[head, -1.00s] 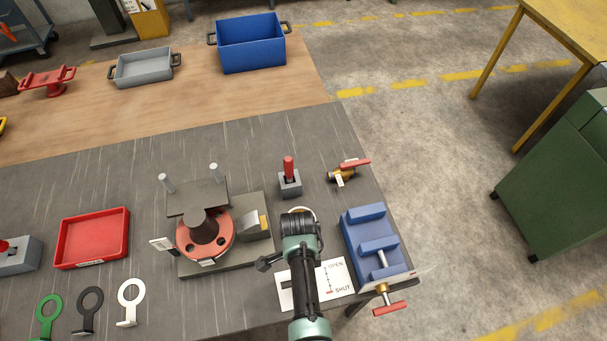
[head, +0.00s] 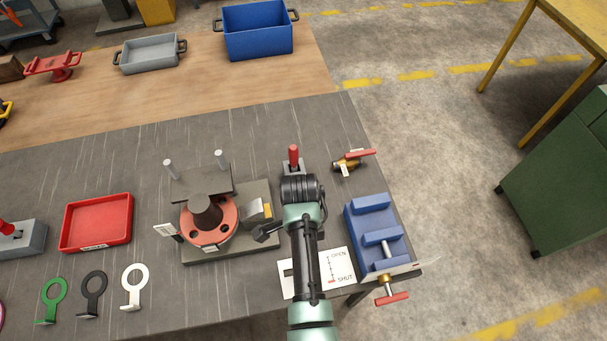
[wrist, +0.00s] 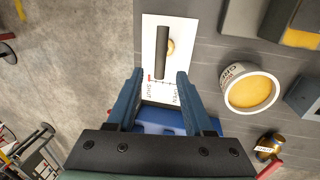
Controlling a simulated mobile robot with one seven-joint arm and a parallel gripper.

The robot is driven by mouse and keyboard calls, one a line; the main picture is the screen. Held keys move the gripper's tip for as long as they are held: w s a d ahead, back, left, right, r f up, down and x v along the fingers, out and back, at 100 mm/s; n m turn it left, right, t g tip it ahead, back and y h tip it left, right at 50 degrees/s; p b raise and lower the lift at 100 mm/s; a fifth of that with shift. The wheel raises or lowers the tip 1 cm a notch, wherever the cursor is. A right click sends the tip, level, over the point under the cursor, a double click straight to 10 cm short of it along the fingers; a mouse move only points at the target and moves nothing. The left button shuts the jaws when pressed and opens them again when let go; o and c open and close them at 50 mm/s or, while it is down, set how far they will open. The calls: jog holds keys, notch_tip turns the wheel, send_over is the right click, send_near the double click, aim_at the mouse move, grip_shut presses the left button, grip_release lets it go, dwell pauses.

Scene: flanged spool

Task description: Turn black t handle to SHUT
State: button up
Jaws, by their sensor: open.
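The black T handle (wrist: 162,55) shows in the wrist view as a straight dark bar over a white plate (wrist: 150,30), with a pale hub beside its middle. Its lower end lies near a printed scale, between the SHUT and OPEN words. In the head view my arm hides most of the handle; the plate (head: 338,285) shows OPEN above SHUT. My gripper (wrist: 160,72) is open and empty, its blue fingers on either side of the handle's lower end in the picture. I cannot tell its height above it. In the head view the fingertips are hidden.
A blue vise (head: 372,235) with a red-handled screw stands right of the plate. A flanged spool (head: 208,222) on a fixture stands left. A red lever (head: 293,155) and a brass valve (head: 346,165) are behind. A round yellow-topped container (wrist: 252,92) shows in the wrist view.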

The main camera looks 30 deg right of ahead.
notch_tip(320, 180, up, 6)
jog(key=w, duration=0.1)
jog(key=shift+d+b, duration=0.15)
jog(key=shift+b, duration=0.25)
jog(key=shift+w, duration=0.1)
jog(key=w+r+n+t+h+b, duration=0.25)
jog(key=w+r+n+t, duration=0.5)
jog(key=w+r, duration=0.75)
jog(key=w+a+r+n+t, duration=0.1)
jog(key=w+r+t, duration=0.2)
jog(key=r, duration=0.3)
jog(key=w+a+r+n+t, duration=0.1)
jog(key=w+r+n+t, duration=0.1)
jog(key=r+t, duration=0.25)
jog(key=s+a+r+n+t+b, duration=0.1)
jog(key=a+r+n+t, duration=0.15)
jog(key=r, duration=0.65)
jog(key=s+a+r+n+t+b, duration=0.15)
jog(key=r+t, duration=0.25)
jog(key=r, duration=0.6)
jog(key=s+a+r+n+t+y, duration=0.1)
jog(key=s+a+r+n+t, duration=0.2)
jog(key=s+r, duration=0.4)
jog(key=s+a+r+n+t+y+b, duration=0.1)
jog(key=s+a+r+n+t, duration=0.2)
jog(key=s+r, duration=0.4)
notch_tip(320, 180, up, 2)
jog(key=shift+a+r+n+t, duration=0.2)
jog(key=shift+a+n+t, duration=0.2)
jog(key=shift+t, duration=0.65)
